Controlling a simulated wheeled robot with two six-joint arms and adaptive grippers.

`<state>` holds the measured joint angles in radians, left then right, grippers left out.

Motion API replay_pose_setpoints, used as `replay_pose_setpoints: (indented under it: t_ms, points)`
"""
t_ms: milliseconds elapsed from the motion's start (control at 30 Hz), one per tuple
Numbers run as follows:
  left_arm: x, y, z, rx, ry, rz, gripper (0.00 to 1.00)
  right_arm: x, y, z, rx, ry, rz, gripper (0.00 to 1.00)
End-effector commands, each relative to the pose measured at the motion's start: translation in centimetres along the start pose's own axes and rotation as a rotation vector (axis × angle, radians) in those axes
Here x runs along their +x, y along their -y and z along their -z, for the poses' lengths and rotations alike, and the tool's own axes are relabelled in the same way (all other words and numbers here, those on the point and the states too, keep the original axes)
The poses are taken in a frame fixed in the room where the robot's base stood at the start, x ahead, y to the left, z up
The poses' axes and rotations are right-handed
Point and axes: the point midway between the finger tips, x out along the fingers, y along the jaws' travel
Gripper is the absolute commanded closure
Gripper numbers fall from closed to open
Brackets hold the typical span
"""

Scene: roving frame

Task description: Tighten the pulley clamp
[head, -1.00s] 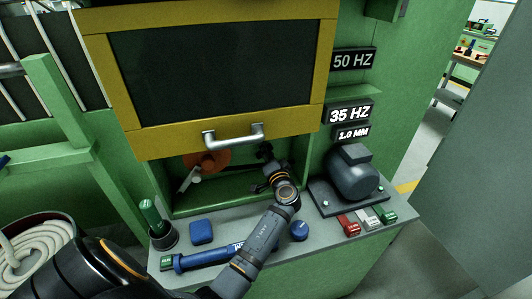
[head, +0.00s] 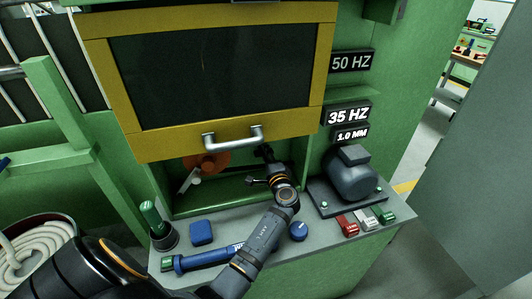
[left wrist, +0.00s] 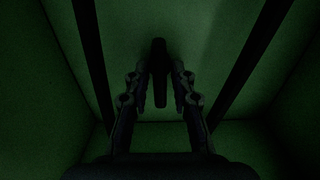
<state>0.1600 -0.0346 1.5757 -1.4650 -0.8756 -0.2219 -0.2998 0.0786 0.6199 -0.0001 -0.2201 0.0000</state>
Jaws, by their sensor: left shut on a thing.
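An orange-red pulley (head: 208,163) sits inside the green recess under the raised yellow-framed cover, partly hidden by the cover. A short grey lever (head: 189,180) stands out at its lower left. My left gripper (head: 264,150) reaches into the right side of the recess, apart from the pulley in the picture; its fingertips are hard to make out there. In the left wrist view my left gripper (left wrist: 159,88) is shut on a dark upright bar (left wrist: 160,60). I cannot tell whether this bar is the clamp's handle. My right gripper is not in view.
The cover's handle (head: 233,138) hangs just above the recess. On the grey ledge stand a green-handled tool in a cup (head: 152,218), a blue block (head: 201,232), a blue torque tool (head: 205,257), a blue round knob (head: 298,231) and a grey motor (head: 353,177).

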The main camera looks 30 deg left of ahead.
Motion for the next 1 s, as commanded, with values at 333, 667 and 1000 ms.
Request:
replay_pose_setpoints:
  t_ms: [333,667,1000]
  points:
    - [0.07,0.21,-0.02,0.011,0.0,0.005,1.0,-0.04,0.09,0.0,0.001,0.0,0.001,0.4]
    - [0.05,0.15,-0.01,0.01,0.0,0.003,0.65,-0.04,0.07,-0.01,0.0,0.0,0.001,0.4]
    - [0.02,0.0,0.0,-0.018,0.0,0.001,0.65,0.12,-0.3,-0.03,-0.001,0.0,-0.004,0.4]
